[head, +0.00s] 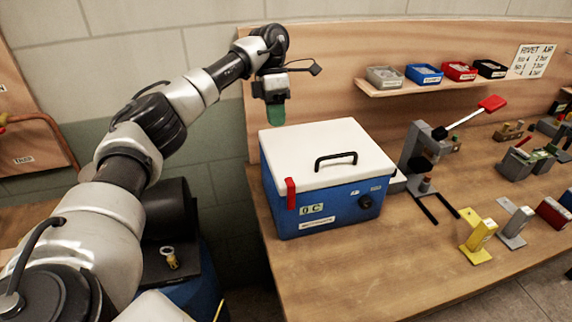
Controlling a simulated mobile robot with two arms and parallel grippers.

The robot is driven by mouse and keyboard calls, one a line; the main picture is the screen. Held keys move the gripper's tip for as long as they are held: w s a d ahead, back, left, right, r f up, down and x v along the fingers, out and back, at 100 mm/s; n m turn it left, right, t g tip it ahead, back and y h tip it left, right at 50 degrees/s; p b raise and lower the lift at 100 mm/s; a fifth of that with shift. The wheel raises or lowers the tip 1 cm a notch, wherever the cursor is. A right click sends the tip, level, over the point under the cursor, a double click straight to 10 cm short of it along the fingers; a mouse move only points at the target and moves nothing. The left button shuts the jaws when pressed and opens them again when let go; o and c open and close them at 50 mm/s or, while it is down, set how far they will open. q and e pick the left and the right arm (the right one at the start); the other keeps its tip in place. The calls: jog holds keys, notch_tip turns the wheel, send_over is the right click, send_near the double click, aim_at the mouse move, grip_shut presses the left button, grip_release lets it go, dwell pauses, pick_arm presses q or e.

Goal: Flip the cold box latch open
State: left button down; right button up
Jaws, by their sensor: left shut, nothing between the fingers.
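The cold box (328,217) is blue with a white lid (310,152) and a black handle on top. It stands on the wooden bench at its left end. The lid is down. The red latch (290,194) is upright at the front left corner of the box, lying against its front face. My left gripper (276,118) hangs above the back left edge of the lid, pointing down, behind and above the latch. It is shut and empty, with greenish fingertips, and is apart from the latch. My right gripper does not show.
A lever press (422,150) with a red-tipped handle stands right of the box. A shelf (400,90) with small bins is on the back panel. The bench front is clear.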

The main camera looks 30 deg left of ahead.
pick_arm(q)
jog(key=p, duration=0.2)
send_near(286, 174)
jog(key=shift+w+a+f, duration=0.25)
jog(key=shift+a+f, duration=0.15)
jog(key=shift+f, duration=0.05)
jog(key=shift+w+a+f, duration=0.25)
jog(key=shift+a+f, duration=0.1)
jog(key=shift+f, duration=0.15)
jog(key=p+x, duration=0.1)
jog(key=x, duration=0.4)
jog(key=shift+s, duration=0.15)
jog(key=shift+s+d+r+p, duration=0.1)
jog(key=shift+s+d+p, duration=0.3)
jog(key=shift+d+p, duration=0.2)
jog(key=shift+s+d+p, duration=0.45)
jog(key=shift+d+p, duration=0.1)
jog(key=shift+d, duration=0.05)
jog(key=shift+s+d, duration=0.3)
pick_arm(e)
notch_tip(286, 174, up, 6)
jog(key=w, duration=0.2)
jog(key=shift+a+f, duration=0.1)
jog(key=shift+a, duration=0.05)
pick_arm(q)
jog(key=shift+w, duration=0.1)
